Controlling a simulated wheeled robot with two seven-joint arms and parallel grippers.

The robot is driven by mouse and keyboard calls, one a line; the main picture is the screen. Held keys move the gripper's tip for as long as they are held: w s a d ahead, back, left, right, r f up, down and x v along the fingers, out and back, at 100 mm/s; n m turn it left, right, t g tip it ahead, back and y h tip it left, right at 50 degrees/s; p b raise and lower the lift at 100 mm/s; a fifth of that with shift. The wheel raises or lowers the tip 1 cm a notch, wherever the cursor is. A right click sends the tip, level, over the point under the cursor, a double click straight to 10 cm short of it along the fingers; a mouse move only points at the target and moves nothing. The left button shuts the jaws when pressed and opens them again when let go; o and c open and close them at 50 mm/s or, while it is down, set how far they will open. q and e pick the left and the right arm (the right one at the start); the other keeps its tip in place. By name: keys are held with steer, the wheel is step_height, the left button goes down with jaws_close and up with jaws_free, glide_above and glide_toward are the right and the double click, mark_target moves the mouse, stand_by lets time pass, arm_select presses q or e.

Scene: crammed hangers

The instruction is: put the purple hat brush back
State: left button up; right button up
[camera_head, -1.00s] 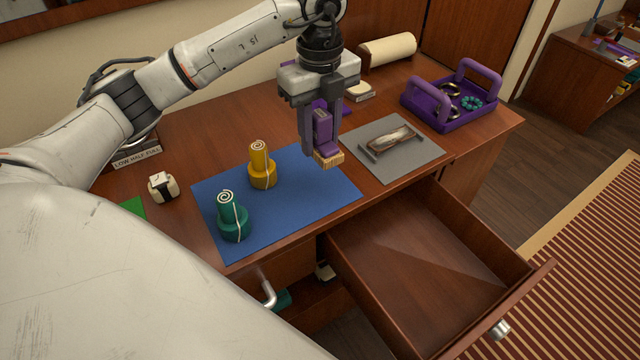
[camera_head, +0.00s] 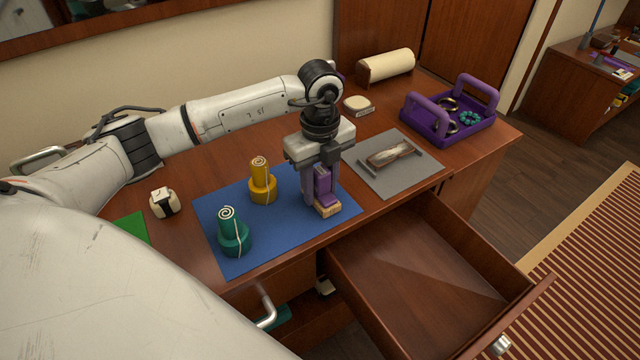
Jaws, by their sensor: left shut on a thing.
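The purple hat brush (camera_head: 323,186) is upright in my left gripper (camera_head: 322,182), with its pale bristles facing down. My left gripper is shut on it, over the right part of the blue mat (camera_head: 289,233). The bristles are at or just above the mat; I cannot tell if they touch. My right gripper is not in view.
A yellow hat-shaped stand (camera_head: 262,184) and a teal one (camera_head: 233,238) stand on the mat to the left. A grey mat (camera_head: 408,179) holds a brown-and-white brush (camera_head: 392,153). A purple tray (camera_head: 436,132) stands at the back right. An open empty drawer (camera_head: 420,275) juts out in front.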

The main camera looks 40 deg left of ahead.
arm_select(q)
steer(key=shift+f, duration=0.3)
steer(key=o, duration=1.3)
